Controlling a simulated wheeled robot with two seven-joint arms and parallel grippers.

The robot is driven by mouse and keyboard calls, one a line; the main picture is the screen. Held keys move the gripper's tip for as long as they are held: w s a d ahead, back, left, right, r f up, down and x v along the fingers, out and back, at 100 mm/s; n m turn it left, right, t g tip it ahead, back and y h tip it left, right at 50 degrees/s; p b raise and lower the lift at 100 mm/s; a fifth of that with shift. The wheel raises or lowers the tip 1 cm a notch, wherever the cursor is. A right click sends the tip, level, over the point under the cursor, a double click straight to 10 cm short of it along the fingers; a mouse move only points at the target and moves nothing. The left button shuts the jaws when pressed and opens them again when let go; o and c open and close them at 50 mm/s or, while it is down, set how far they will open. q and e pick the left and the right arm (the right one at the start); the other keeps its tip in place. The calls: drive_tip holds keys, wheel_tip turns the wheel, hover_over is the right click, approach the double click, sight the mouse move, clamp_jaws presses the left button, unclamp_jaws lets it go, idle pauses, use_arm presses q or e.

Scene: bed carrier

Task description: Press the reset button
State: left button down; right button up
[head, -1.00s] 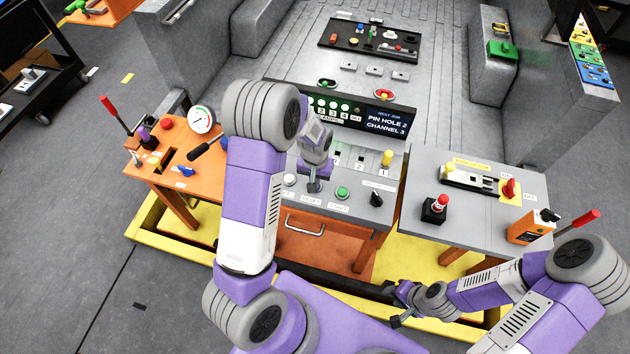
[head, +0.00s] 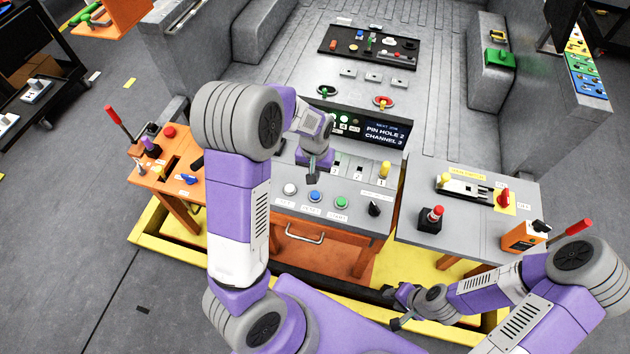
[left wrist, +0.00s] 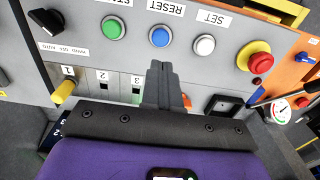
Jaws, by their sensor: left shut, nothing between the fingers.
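The reset button (head: 315,196) is a blue round button on the grey panel, between a white and a green button. It shows uncovered in the left wrist view (left wrist: 159,37), beside its upside-down RESET label. My left gripper (head: 315,177) is shut and empty, just behind the blue button in the head view. In the left wrist view, its closed fingertips (left wrist: 161,66) point at the blue button with a small gap in the picture; I cannot tell its height above the panel. My right gripper (head: 394,306) is open and empty, low in front of the console.
The white SET button (head: 290,189) and green START button (head: 341,202) flank the blue one closely. A black knob (head: 375,208) and a yellow peg (head: 384,170) stand to the right. A red emergency button (left wrist: 257,61) is farther along the panel.

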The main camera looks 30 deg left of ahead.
use_arm(q)
wheel_tip(320, 180, up, 4)
drive_tip(key=shift+f, duration=0.1)
use_arm(e)
drive_tip(key=shift+r, duration=0.15)
idle(0.8)
